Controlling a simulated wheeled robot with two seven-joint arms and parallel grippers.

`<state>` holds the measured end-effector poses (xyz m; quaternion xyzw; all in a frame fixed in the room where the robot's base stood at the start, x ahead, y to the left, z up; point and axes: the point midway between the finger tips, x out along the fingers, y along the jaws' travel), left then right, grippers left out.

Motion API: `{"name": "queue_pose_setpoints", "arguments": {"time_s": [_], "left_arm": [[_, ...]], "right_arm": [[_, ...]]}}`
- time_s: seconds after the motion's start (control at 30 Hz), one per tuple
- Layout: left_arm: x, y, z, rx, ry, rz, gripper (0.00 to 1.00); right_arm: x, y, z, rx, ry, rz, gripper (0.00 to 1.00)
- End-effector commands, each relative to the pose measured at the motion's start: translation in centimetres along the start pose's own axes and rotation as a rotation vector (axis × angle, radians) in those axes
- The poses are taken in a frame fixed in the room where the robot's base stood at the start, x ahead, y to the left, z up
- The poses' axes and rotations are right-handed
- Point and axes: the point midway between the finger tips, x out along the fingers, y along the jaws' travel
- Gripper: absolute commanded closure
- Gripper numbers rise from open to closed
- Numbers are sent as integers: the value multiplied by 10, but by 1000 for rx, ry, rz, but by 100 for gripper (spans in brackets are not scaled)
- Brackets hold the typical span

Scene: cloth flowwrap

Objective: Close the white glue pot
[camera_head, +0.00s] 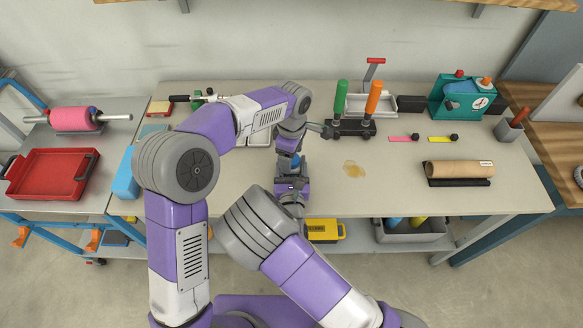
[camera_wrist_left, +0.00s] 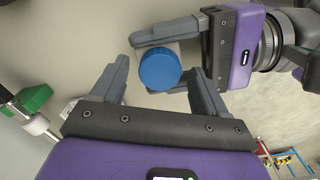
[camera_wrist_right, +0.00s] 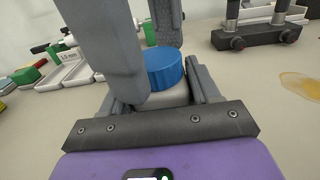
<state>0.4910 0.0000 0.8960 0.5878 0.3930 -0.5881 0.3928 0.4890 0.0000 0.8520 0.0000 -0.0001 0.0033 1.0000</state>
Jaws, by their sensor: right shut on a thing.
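The white glue pot (camera_wrist_right: 172,98) stands upright between the fingers of my right gripper (camera_wrist_right: 160,90), which is shut on its body. A round blue lid (camera_wrist_right: 165,68) sits on top of the pot; I cannot tell how tightly. In the left wrist view the lid (camera_wrist_left: 159,69) hides most of the pot. My left gripper (camera_wrist_left: 160,85) points down from above, open, with its fingers on either side of the lid. In the head view my left gripper (camera_head: 289,150) is above my right one (camera_head: 291,180), and a bit of the blue lid (camera_head: 295,161) shows between them.
A dark stand with green and orange-handled tools (camera_head: 352,128) is right of the pot, with a stain (camera_head: 353,169) on the table nearby. A brown roll (camera_head: 460,170) lies farther right. A blue box (camera_head: 126,175) is at the left.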

Motion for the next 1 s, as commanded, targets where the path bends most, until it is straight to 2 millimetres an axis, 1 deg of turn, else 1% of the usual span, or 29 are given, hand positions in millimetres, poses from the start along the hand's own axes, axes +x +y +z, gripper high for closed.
{"name": "queue_pose_setpoints", "arguments": {"time_s": [0.2,0.27,0.5,0.6,0.87,0.9,1.0], "left_arm": [[0,0,0,0,0,0,26],[-4,0,0,0,0,2,26],[-35,1,0,0,0,4,26],[-43,0,0,-1,0,2,26],[-45,0,0,0,0,0,26],[-45,0,0,0,0,0,25],[-45,0,0,0,0,0,9]], "right_arm": [[0,0,0,0,-1,0,100],[0,0,0,0,-1,0,100],[0,0,0,0,0,0,100],[0,0,0,0,-1,0,100],[0,0,0,0,-1,0,100],[0,0,0,0,-1,0,100],[0,0,0,0,-1,0,100]]}}
